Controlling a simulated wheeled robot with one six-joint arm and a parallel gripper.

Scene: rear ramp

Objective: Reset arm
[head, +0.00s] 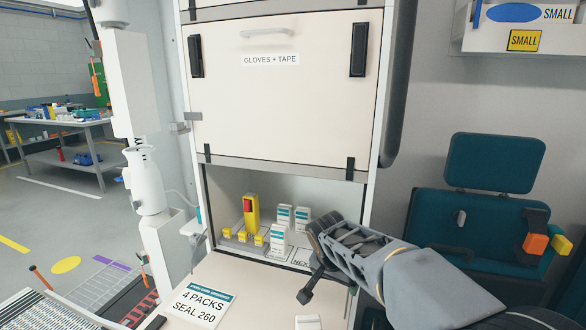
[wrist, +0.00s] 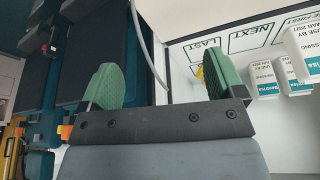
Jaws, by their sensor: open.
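My gripper (head: 314,262) is at the end of my grey arm, which reaches in from the lower right in the head view. It is in front of the right side of the open cabinet bay (head: 225,185). In the wrist view my gripper (wrist: 165,85) has its two green finger pads wide apart, with nothing between them. Several white packs (head: 279,238) with teal bands stand in the bay, left of the gripper and apart from it. In the wrist view, white packs (wrist: 262,77) stand to the right of the fingers, near the printed NEXT and LAST labels.
A yellow item (head: 252,215) with a red front stands in the bay. A sheet reading 4 PACKS SEAL 260 (head: 200,307) lies on the ledge below. A teal seat (head: 470,235) is at the right. A white pillar (head: 125,75) stands at the left, with open floor beyond.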

